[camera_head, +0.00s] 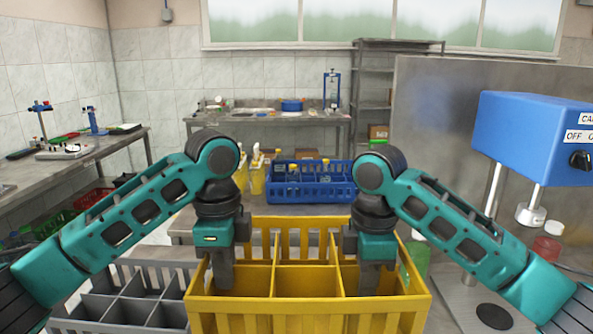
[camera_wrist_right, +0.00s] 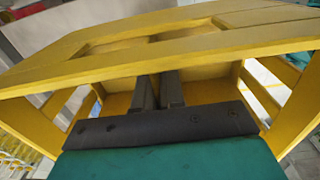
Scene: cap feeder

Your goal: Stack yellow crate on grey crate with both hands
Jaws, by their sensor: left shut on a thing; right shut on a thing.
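The yellow crate (camera_head: 308,312) is in the middle front of the head view, divided into compartments, and looks empty and about level. My left gripper (camera_head: 224,284) points down at its left part and my right gripper (camera_head: 369,282) at its right part. Both are shut on the crate; the left fingertips are partly hidden. In the right wrist view the right fingers (camera_wrist_right: 158,90) are close together by the yellow crate's wall (camera_wrist_right: 150,62). The grey crate (camera_head: 128,308) is lower left, divided and empty in the part that shows; its right side is hidden behind the yellow crate.
A blue crate (camera_head: 310,186) with bottles stands on a table behind the yellow crate. A blue capping machine (camera_head: 530,135) stands at the right, with a red cap (camera_head: 546,248) near it. Side benches stand at left (camera_head: 75,165) and back (camera_head: 265,118).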

